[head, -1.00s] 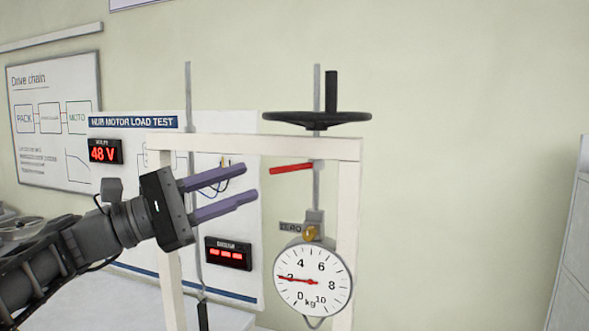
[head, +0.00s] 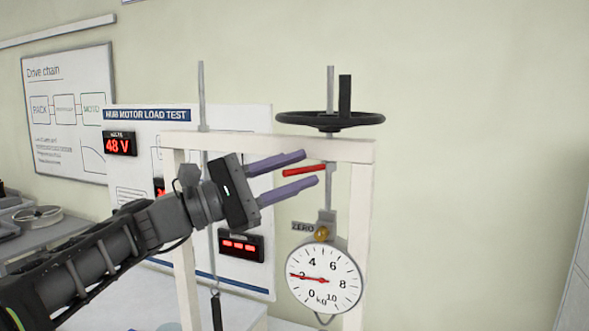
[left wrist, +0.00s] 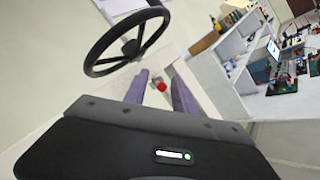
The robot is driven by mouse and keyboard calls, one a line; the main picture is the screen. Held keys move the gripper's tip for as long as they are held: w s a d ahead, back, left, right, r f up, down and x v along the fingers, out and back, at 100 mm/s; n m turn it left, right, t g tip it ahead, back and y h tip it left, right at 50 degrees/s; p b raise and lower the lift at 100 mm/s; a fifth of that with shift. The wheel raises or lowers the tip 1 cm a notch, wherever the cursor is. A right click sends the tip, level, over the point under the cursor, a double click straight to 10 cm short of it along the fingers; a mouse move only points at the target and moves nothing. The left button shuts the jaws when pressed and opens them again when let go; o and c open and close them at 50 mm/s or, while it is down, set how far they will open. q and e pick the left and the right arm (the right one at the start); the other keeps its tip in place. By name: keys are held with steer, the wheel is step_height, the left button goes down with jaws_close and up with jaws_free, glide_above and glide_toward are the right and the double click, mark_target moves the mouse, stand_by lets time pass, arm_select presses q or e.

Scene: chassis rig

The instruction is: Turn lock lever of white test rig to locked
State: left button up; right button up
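The white test rig (head: 270,144) stands in the middle of the head view, with a red lock lever (head: 305,171) pointing left from its right-hand rod. My left gripper (head: 311,168) is open, its two purple fingers above and below the lever's left end in the head view. I cannot tell whether they touch it. In the left wrist view the lever's red tip (left wrist: 162,86) shows between the spread fingers, seen nearly end on. My right gripper is not in view.
A black handwheel (head: 329,120) sits atop the rig above the lever. A round dial scale (head: 323,281) hangs below it. A load test panel (head: 262,125) stands behind. The wall side at right is clear.

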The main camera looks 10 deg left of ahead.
arm_select(q)
jaws_close()
stand_by(1.4)
